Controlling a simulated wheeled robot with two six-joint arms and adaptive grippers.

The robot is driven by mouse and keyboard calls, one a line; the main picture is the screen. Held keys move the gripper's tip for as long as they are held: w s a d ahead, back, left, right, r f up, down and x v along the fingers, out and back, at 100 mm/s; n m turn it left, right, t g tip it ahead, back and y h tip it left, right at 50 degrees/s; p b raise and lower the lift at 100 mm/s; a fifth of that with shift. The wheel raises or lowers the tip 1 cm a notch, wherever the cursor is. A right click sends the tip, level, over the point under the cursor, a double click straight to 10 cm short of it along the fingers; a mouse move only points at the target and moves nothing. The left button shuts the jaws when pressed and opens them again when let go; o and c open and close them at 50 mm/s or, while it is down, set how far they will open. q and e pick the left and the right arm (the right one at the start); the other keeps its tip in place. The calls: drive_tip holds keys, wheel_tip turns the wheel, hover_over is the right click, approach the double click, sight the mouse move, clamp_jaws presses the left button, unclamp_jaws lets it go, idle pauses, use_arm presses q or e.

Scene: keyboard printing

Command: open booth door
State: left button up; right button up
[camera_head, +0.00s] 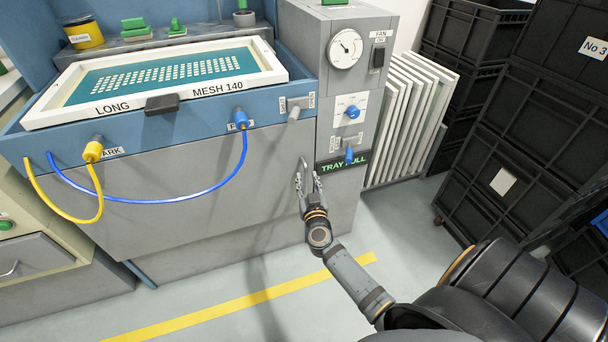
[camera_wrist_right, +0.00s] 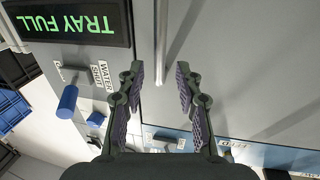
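The booth is a blue and grey cabinet with a plain grey front panel (camera_head: 180,190), which appears to be its door and looks closed. In the right wrist view the right gripper (camera_wrist_right: 160,70) is open. A thin silver upright bar (camera_wrist_right: 160,38), seemingly the door handle, lies in line with the gap between the fingertips. I cannot tell whether the fingers touch it. In the head view the gripper mostly hides this bar. My left gripper is not in view.
A white-framed screen (camera_head: 60,112) lies on the booth top. Yellow (camera_head: 97,185) and blue (camera_head: 190,198) hoses hang across the front. A blue lever (camera_head: 349,156) is right of the gripper. White panels (camera_head: 405,115) and black crates (camera_head: 530,130) stand right. Floor before the booth (camera_head: 240,315) is clear.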

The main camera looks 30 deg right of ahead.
sight(306, 174)
drive_tip(key=shift+b+x, duration=0.4)
drive_tip(key=shift+x, duration=1.5)
drive_tip(key=shift+c, duration=0.4)
clamp_jaws()
